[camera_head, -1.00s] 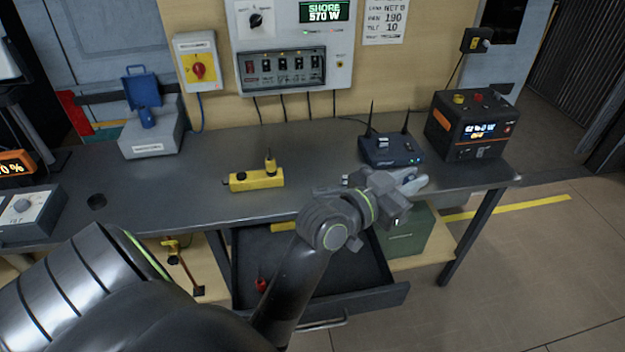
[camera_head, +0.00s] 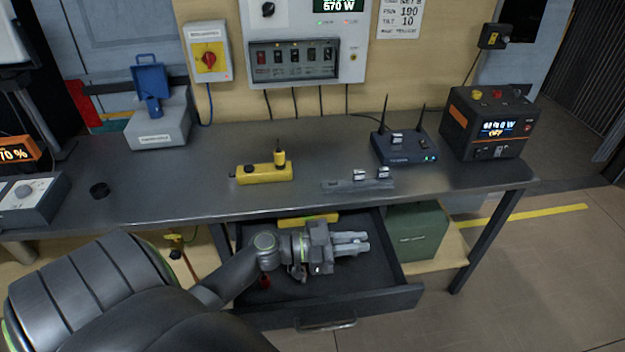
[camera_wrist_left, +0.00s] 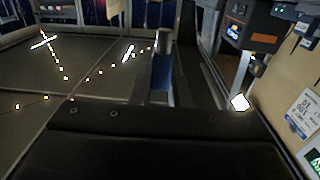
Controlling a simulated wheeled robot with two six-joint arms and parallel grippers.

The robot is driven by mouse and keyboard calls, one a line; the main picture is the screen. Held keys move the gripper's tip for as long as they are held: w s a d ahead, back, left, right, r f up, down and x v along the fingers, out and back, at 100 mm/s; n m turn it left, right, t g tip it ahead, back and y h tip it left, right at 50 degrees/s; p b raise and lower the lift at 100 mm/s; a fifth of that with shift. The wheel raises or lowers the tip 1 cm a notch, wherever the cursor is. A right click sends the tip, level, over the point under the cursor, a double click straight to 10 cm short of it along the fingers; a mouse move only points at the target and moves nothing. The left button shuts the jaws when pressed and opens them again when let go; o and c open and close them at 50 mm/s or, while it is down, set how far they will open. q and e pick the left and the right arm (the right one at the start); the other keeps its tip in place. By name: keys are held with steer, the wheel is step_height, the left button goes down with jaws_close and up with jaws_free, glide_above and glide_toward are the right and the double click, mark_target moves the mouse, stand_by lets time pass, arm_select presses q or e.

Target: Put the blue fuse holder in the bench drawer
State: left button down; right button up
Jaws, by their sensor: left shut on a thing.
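The bench drawer (camera_head: 385,296) is pulled out below the bench top, with a dark floor. My left gripper (camera_head: 366,243) is over the open drawer, below the level of the bench top, with its fingers pointing right. It is shut on the blue fuse holder, which the fingers and hand almost fully hide in the head view. In the left wrist view a bluish upright strip (camera_wrist_left: 162,75) shows beyond the dark hand; I cannot tell whether it is the holder. My right gripper is not in view.
A yellow item (camera_head: 308,220) lies at the drawer's back and a small red one (camera_head: 265,280) near its left. Above, a grey rail with small blocks (camera_head: 345,186), a yellow tool (camera_head: 262,174) and a router (camera_head: 405,150) sit on the bench. A green box (camera_head: 415,234) stands right of the drawer.

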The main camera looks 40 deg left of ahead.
arm_select(q)
step_height(320, 180, down, 11)
steer(key=a, duration=0.1)
steer(key=shift+a+p, duration=0.25)
steer(key=shift+p, duration=0.05)
stand_by(0.4)
steer(key=shift+s, duration=0.15)
steer(key=shift+f+b, duration=0.4)
steer(key=shift+b, duration=0.5)
steer(key=shift+s+d+f+b, duration=0.1)
steer(key=shift+b, duration=0.2)
steer(key=c, duration=1.4)
jaws_free()
steer(key=shift+s+f, duration=0.1)
